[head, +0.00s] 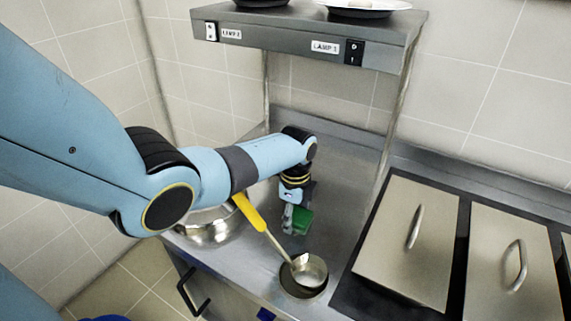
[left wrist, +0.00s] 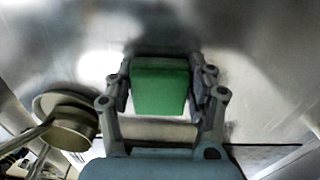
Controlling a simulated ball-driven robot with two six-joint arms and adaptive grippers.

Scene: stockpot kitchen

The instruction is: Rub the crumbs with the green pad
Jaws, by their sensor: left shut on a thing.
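The green pad (head: 302,222) is held in my left gripper (head: 292,219), low over the steel counter. In the left wrist view the green pad (left wrist: 160,88) sits between the two fingers of the left gripper (left wrist: 163,75), which are shut on its sides. I cannot tell whether the pad touches the counter. I cannot make out any crumbs in either view. My right gripper is not in view.
A ladle (head: 309,271) with a yellow handle rests in a round holder in front of the pad. A steel pot (head: 208,230) stands left, partly behind my arm. Lidded bins (head: 405,245) are at right; a shelf (head: 300,38) hangs above. Counter (head: 345,200) around the pad looks clear.

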